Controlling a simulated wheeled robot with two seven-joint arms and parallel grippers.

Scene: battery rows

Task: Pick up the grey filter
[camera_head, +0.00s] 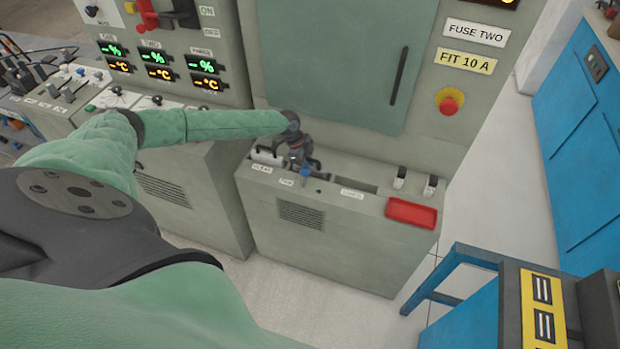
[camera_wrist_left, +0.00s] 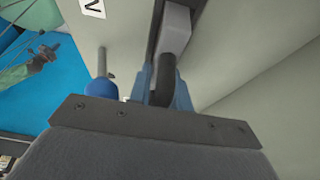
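My left gripper (camera_head: 298,158) is over the slotted top of the low grey-green console. In the left wrist view its two blue fingers (camera_wrist_left: 165,97) stand close together on either side of a black handle and look shut on it. The handle joins a light grey block, the grey filter (camera_wrist_left: 175,27), which sits in a dark slot. In the head view the gripper hides most of the filter. A small green arm with a grey end (camera_wrist_left: 45,55), seemingly my right gripper, shows at the left of the wrist view; its fingers are too small to read.
A blue-topped lever (camera_wrist_left: 101,87) stands close beside the fingers. The console top also has an empty dark slot (camera_head: 350,184), two white switches (camera_head: 400,177) and a red tray (camera_head: 411,213). A cabinet door (camera_head: 335,60) rises behind. A blue bench (camera_head: 470,275) stands lower right.

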